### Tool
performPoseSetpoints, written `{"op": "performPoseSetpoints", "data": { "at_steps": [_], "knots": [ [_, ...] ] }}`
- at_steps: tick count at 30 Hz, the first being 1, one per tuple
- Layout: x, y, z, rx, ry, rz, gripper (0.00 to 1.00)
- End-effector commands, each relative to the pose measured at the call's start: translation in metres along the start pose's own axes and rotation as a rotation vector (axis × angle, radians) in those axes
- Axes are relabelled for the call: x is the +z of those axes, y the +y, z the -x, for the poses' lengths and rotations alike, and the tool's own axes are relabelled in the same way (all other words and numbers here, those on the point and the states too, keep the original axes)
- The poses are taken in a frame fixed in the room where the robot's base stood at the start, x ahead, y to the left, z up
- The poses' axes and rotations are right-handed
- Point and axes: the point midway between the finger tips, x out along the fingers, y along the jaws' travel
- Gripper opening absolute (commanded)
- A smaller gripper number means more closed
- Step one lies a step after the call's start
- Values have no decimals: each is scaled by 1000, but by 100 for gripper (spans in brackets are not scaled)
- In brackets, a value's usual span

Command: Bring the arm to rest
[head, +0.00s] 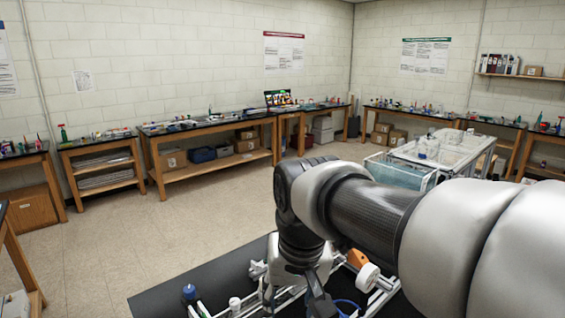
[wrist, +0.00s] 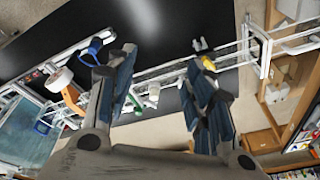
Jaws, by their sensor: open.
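My gripper (wrist: 160,95) is open in the wrist view, its two blue-padded fingers spread wide with nothing held between them. It hangs above a black tabletop (wrist: 160,25) with a white extrusion frame (wrist: 265,55) on it. In the head view my arm reaches from the right edge to the middle and bends down over the black tabletop (head: 165,300). The arm covers much of the frame there, and the fingertips are hard to make out. An orange part (head: 357,258) and a white round part (head: 368,276) show beside the wrist.
A white cart (head: 440,150) stands beyond my arm. Wooden benches (head: 210,130) line the walls. Open floor (head: 160,215) lies to the left.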

Motion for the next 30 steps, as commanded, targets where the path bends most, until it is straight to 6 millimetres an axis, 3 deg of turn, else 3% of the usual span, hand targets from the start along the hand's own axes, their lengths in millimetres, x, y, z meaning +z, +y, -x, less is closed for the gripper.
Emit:
{"op": "performPoseSetpoints", "data": {
  "at_steps": [1, 6, 9, 13, 18, 30],
  "knots": [
    [22, 22, -3, 3, 28, -15, 48],
    [92, 74, -15, 26, 100, -37, 48],
    [131, 95, -29, 43, 136, -47, 48],
    [167, 111, -47, 63, 172, -55, 48],
    [189, 119, -60, 78, 191, -58, 48],
    [191, 120, -60, 79, 191, -57, 48]
  ]
}}
